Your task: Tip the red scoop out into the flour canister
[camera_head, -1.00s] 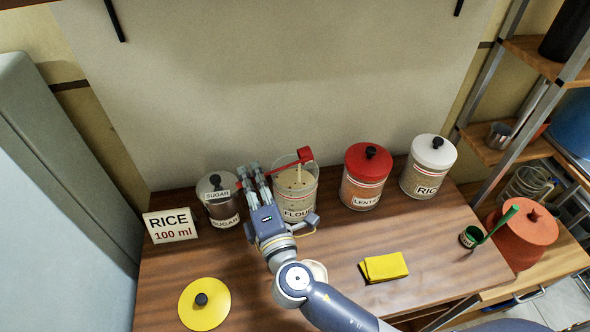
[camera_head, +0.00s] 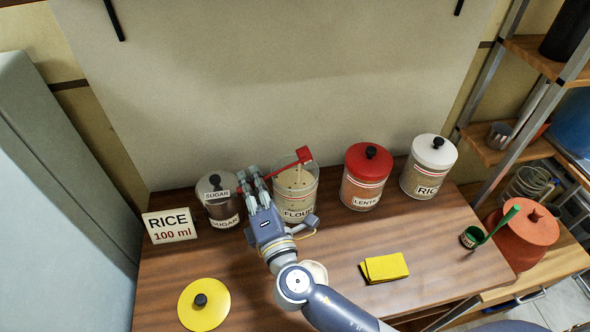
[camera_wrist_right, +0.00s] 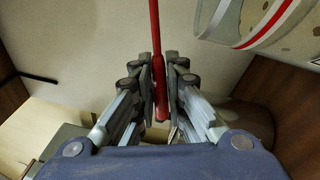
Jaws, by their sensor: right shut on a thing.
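The red scoop (camera_head: 304,154) is over the open flour canister (camera_head: 297,198), its cup tilted on its side above the rim. A thin pale streak shows below the cup inside the clear canister. My right gripper (camera_head: 257,177) is left of the canister and shut on the scoop's handle. In the right wrist view the red handle (camera_wrist_right: 156,60) runs up from between the fingers (camera_wrist_right: 160,95), and the canister's red-striped rim (camera_wrist_right: 268,25) is at the upper right. The inside of the scoop's cup is hidden. My left gripper is not in view.
The sugar canister (camera_head: 218,205) is close left of my right gripper. The lentil (camera_head: 366,180) and rice (camera_head: 427,170) canisters stand to the right. A RICE 100 ml sign (camera_head: 170,225), a yellow lid (camera_head: 204,310), a yellow cloth (camera_head: 384,266) and a green scoop (camera_head: 500,222) are also there.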

